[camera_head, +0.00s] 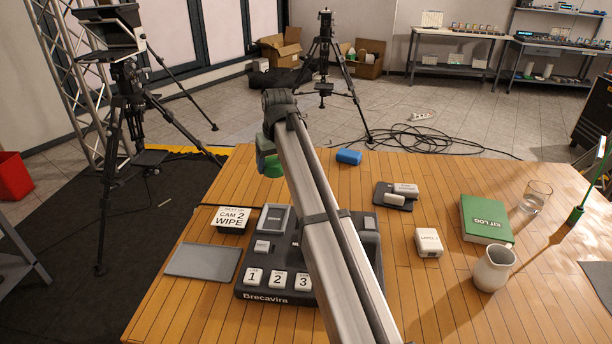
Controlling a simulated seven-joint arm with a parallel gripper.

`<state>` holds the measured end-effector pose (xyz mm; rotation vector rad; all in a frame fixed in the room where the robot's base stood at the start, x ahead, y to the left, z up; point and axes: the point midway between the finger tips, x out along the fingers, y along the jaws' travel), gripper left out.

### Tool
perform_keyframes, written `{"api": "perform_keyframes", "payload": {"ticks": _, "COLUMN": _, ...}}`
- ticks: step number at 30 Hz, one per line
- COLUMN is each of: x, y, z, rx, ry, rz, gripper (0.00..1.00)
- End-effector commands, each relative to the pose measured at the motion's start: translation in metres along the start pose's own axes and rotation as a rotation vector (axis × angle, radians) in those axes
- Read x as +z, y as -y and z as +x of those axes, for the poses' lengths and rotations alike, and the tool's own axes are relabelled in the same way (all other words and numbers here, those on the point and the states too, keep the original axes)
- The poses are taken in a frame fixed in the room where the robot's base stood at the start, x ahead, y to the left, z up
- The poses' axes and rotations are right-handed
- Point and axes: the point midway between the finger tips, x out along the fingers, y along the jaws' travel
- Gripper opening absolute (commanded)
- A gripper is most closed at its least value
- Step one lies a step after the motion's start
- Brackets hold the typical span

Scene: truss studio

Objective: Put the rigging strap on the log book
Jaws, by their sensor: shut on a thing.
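The log book (486,219) is a green book marked "KIT LOG", lying flat on the right part of the wooden table with its top clear. My gripper (267,158) is at the far left part of the table, well left of the book, and mostly hidden behind my arm.
A white jug (493,268) and a glass (536,196) stand close to the book. A white box (428,242) lies to its left.

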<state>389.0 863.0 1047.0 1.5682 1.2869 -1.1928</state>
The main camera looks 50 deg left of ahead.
Motion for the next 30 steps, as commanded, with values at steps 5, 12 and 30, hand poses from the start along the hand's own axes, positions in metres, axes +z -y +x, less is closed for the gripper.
{"api": "perform_keyframes", "payload": {"ticks": 5, "x": -0.002, "y": 0.000, "z": -0.008, "rx": 0.000, "ry": -0.001, "rz": 0.000, "gripper": 0.38}}
{"api": "perform_keyframes", "payload": {"ticks": 12, "x": 0.003, "y": -0.029, "z": -0.010, "rx": 0.009, "ry": -0.001, "rz": 0.031, "gripper": 0.38}}
{"api": "perform_keyframes", "payload": {"ticks": 30, "x": 0.086, "y": -0.256, "z": -0.048, "rx": 0.080, "ry": -0.001, "rz": 0.287, "gripper": 0.38}}
